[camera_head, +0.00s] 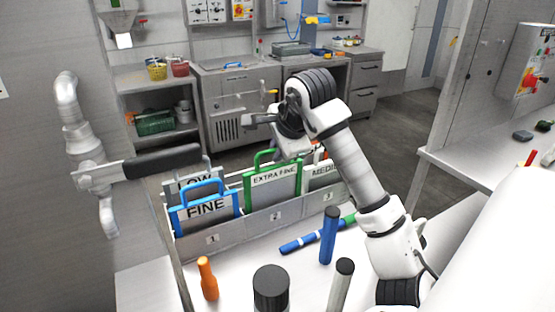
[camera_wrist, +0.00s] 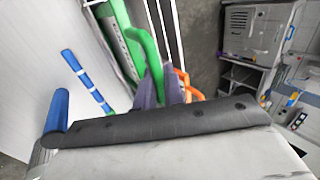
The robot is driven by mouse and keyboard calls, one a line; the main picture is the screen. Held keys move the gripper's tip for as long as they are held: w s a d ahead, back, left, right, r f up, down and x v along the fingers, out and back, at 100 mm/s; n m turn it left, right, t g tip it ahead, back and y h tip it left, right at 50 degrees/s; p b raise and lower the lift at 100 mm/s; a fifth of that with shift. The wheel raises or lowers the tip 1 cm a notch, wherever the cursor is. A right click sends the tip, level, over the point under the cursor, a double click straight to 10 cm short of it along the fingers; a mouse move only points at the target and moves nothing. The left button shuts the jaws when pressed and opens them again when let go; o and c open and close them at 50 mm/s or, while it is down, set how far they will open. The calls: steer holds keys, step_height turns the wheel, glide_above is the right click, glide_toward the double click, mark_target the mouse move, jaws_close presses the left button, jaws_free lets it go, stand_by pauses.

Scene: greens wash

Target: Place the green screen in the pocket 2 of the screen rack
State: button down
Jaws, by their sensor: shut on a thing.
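The green screen (camera_head: 272,189), labelled EXTRA FINE, stands upright at pocket 2 of the screen rack (camera_head: 292,220). Its lower edge meets or passes behind the rack's front wall; how deep it sits is hidden. My gripper (camera_wrist: 162,88) is shut on the green screen's handle, which runs between the fingers in the wrist view. In the head view my wrist hides the fingertips and part of the handle. The blue FINE screen (camera_head: 206,208) stands at pocket 1. A MEDIUM screen (camera_head: 324,174) stands at pocket 3, partly hidden by my arm.
A grey LOW screen (camera_head: 194,180) stands behind the blue one. On the bench in front are an orange bottle (camera_head: 208,279), a standing blue cylinder (camera_head: 328,237), a lying blue tube (camera_head: 300,243), a black-topped cylinder (camera_head: 271,288) and a grey cylinder (camera_head: 341,287).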

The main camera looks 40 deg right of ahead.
mark_target(278, 166)
steer(key=shift+f, duration=1.55)
steer(key=c, duration=1.5)
jaws_free()
steer(key=b+v, duration=0.2)
steer(key=v, duration=1)
